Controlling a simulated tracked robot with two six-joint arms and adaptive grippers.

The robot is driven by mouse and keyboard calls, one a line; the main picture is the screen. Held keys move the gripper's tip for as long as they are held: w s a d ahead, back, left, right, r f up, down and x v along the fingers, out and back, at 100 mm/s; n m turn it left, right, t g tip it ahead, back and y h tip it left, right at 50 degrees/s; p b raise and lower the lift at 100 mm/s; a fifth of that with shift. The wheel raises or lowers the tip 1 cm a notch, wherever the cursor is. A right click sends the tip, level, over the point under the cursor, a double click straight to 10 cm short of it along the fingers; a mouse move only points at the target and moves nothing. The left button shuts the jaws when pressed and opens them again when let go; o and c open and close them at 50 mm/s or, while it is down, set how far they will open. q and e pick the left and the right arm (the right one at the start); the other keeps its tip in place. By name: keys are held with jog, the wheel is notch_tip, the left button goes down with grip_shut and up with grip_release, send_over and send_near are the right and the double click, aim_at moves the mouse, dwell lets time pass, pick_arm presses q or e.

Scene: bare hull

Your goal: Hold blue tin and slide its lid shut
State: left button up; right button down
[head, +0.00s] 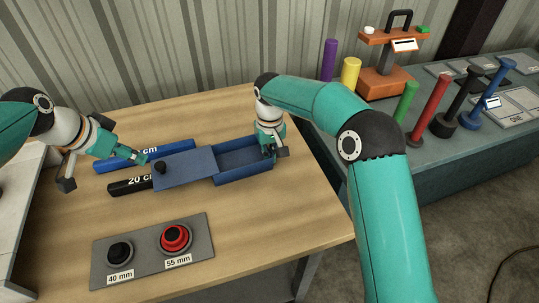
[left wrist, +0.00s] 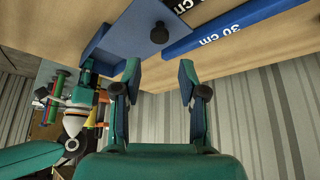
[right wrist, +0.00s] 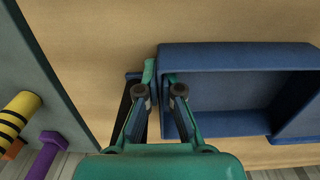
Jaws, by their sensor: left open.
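The blue tin (head: 245,178) sits on the wooden table with its right part open. Its flat blue lid (head: 188,170) is slid to the left and carries a black knob (head: 160,167) near its left end. My left gripper (head: 142,157) is open and empty, just left of the knob; in the left wrist view the knob (left wrist: 159,33) shows beyond the fingertips. My right gripper (head: 271,150) is at the tin's right end. In the right wrist view its fingers (right wrist: 160,80) straddle the tin's end wall, one inside and one outside, closed on it.
A blue bar (head: 180,151) and a black 20 cm bar (head: 124,187) lie beside and partly behind the lid. A grey plate (head: 137,255) with black and red knobs lies in front. A side bench (head: 440,150) holds coloured cylinders and an orange stand (head: 380,82).

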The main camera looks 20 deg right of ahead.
pick_arm(q)
grip_shut()
jog(key=s+a+n+h, duration=0.2)
jog(key=a+n, duration=0.2)
jog(key=n, duration=1.3)
jog(key=s+a+n+h, duration=0.1)
jog(key=a+n, duration=0.3)
jog(key=n, duration=1.2)
jog(key=w+d+r+x, duration=0.1)
jog(key=x, duration=1.1)
jog(key=shift+d, duration=0.35)
